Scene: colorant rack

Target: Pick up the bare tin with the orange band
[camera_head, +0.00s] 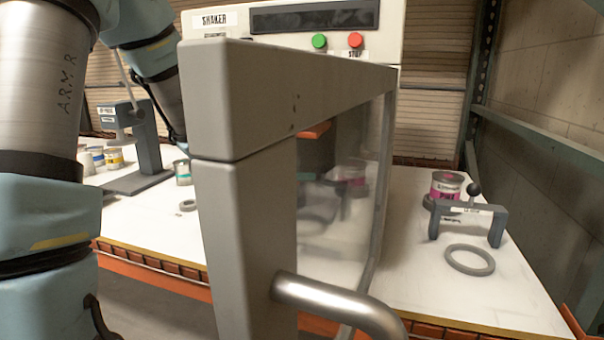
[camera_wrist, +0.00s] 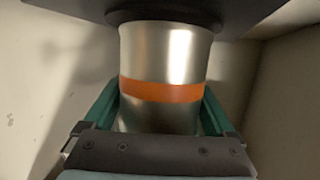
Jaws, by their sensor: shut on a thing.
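The bare tin with the orange band (camera_wrist: 160,60) fills the middle of the wrist view, silvery metal with one orange stripe round it. My gripper (camera_wrist: 160,108) is shut on it, with a green finger along each side of the tin. The tin's top end meets a dark round part under a dark plate (camera_wrist: 240,12); I cannot tell whether they touch.
The shaker's clear door (camera_head: 340,190) has a metal handle (camera_head: 340,305) jutting forward. Pale walls (camera_wrist: 40,80) stand close on both sides in the wrist view. A magenta-labelled tin (camera_head: 446,187), a small grey stand (camera_head: 465,215) and a grey ring (camera_head: 470,260) are at right. Several tins (camera_head: 113,158) stand at left.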

